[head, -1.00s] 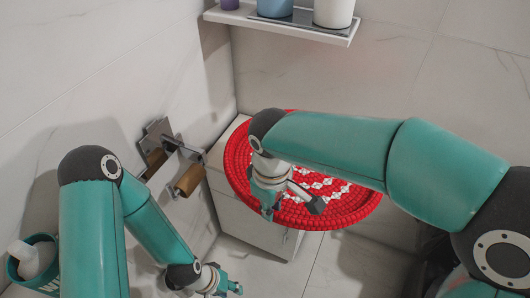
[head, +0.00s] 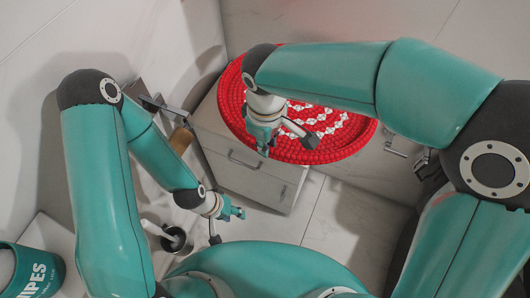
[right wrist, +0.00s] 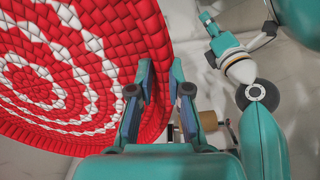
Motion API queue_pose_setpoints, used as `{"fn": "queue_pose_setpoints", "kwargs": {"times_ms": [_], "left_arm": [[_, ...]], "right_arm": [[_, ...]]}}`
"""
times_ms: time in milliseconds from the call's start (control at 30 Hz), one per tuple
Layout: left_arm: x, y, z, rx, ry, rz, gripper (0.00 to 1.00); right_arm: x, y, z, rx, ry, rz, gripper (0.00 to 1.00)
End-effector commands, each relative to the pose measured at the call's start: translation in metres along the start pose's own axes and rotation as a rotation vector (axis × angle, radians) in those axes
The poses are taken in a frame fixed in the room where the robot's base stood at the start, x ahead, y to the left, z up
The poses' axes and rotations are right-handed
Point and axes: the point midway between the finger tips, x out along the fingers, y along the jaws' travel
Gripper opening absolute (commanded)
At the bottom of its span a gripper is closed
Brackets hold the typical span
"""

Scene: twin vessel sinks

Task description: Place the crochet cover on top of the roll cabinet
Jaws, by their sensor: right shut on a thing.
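The crochet cover (head: 235,110) is a round red mat with white zigzag rings and a thick rim. In the head view it is over the roll cabinet (head: 245,178), a pale drawer cabinet in the corner, and hides much of its top. I cannot tell whether they touch. My right gripper (head: 287,143) is shut on the cover's near rim. In the right wrist view the rim of the cover (right wrist: 85,75) runs between the fingers (right wrist: 160,80). My left gripper (head: 229,226) is open and empty, low in front of the cabinet.
A metal roll holder with a brown roll (head: 181,139) is on the left wall beside the cabinet. A teal wipes tub (head: 38,270) is at the lower left. A dark cup with a white-handled brush (head: 176,240) stands near my left gripper. Floor before the cabinet is clear.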

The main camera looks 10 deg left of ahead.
Motion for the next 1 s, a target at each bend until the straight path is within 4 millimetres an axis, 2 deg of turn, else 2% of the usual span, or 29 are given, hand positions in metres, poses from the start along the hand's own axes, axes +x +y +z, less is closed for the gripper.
{"fn": "queue_pose_setpoints", "kwargs": {"times_ms": [33, 200, 400, 667, 900, 1000], "left_arm": [[0.004, -0.002, 0.0, 0.0, 0.0, 0.0, 0.4], [0.01, -0.004, 0.0, 0.0, 0.0, 0.0, 0.4], [0.015, -0.005, 0.0, 0.0, 0.0, 0.0, 0.4], [0.017, -0.006, 0.0, 0.0, 0.0, 0.0, 0.4], [0.022, -0.008, 0.0, 0.0, 0.0, 0.0, 0.4], [0.022, -0.008, 0.0, 0.0, 0.0, 0.0, 0.4]], "right_arm": [[0.018, -0.001, 0.0, -0.004, -0.006, -0.002, 0.0], [0.064, -0.004, -0.002, -0.011, -0.005, -0.003, 0.0], [0.106, -0.005, -0.003, -0.013, -0.003, -0.002, 0.0], [0.125, -0.005, -0.004, -0.013, 0.0, 0.0, 0.0], [0.158, -0.006, -0.003, -0.013, -0.002, -0.002, 0.0], [0.164, -0.005, -0.004, -0.014, 0.0, -0.001, 0.0]]}}
